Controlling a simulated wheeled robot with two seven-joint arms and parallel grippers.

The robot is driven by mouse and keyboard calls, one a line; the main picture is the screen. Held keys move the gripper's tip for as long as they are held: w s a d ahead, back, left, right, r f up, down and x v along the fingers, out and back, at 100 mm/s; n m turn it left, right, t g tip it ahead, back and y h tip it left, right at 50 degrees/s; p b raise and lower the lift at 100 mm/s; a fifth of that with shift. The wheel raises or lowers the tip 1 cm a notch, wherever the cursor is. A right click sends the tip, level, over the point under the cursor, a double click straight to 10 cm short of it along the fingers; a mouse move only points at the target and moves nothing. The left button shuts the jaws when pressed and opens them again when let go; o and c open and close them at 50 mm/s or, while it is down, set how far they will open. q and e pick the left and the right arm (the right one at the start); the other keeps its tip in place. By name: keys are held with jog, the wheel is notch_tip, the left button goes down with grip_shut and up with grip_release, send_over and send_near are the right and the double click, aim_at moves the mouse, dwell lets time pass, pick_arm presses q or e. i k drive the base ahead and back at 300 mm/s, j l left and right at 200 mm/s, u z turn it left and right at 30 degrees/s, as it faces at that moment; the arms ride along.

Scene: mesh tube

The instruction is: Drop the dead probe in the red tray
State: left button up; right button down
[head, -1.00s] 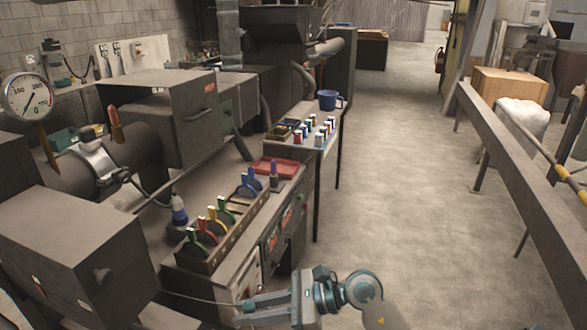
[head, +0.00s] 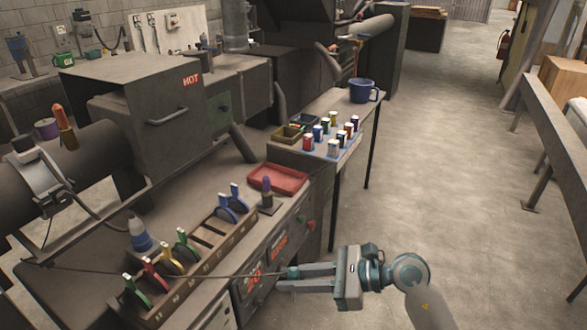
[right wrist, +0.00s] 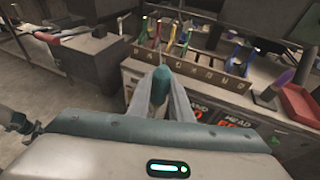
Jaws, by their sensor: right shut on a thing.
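My right gripper (head: 290,279) is shut on a probe at the lower middle of the head view, in front of the bench. The probe has a teal handle (right wrist: 160,84) between the fingers in the right wrist view. Its long thin rod (head: 200,275) reaches left across the front of the slotted rack in the head view. The red tray (head: 278,180) lies on the bench beyond the rack, with no object visible in it. It also shows at the right edge of the right wrist view (right wrist: 300,105).
The wooden rack (head: 205,256) holds several coloured clips. A purple-tipped holder (head: 267,196) stands just in front of the tray. Several small jars (head: 333,146) and a blue mug (head: 362,91) are farther back.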

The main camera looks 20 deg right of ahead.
aim_at(277, 179)
jog(key=i+l, duration=0.95)
jog(key=i, duration=0.3)
